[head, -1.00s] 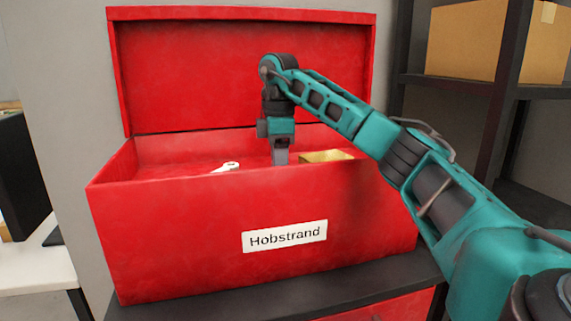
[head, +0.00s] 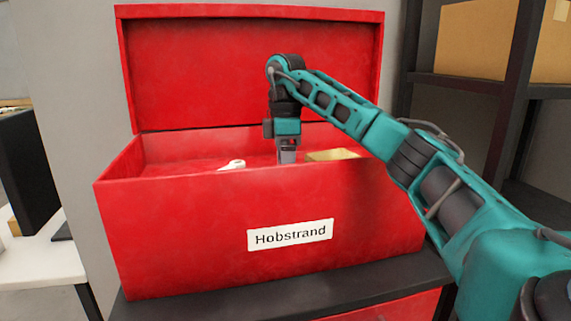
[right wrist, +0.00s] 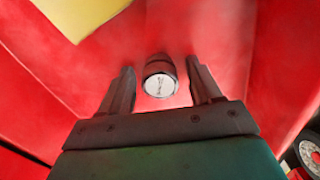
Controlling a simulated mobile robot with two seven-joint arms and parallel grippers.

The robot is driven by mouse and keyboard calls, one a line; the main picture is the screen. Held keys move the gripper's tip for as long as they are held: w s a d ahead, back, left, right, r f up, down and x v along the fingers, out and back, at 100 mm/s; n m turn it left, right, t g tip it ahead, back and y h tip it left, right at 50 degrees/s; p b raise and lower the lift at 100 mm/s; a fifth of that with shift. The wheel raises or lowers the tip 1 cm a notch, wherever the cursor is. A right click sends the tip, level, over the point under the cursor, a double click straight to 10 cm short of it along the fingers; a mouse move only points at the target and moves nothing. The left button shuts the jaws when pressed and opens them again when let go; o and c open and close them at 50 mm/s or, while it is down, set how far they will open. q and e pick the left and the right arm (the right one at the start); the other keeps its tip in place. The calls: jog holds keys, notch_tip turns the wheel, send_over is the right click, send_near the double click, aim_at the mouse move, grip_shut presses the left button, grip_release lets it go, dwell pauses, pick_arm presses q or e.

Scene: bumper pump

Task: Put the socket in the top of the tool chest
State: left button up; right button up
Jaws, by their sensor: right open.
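The red tool chest (head: 190,225) stands with its lid (head: 250,65) raised and its top compartment open. My right arm reaches over the front wall, and my right gripper (head: 288,158) points down inside the compartment. In the right wrist view the right gripper (right wrist: 163,85) is open. A dark cylindrical socket with a pale lettered end face (right wrist: 160,78) shows between its fingers, with a gap on each side. The socket is over or on the red floor; the view does not settle its height. The front wall hides the socket in the head view. My left gripper is not in view.
A yellow box (head: 333,154) lies in the compartment right of the gripper, and a white object (head: 232,165) lies to its left. In the right wrist view a round dark-rimmed item (right wrist: 309,156) shows at lower right. A dark shelf (head: 470,84) with a cardboard box stands right.

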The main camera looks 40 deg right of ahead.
jog(key=shift+r, duration=0.15)
notch_tip(320, 180, up, 12)
dwell(0.7)
dwell(0.6)
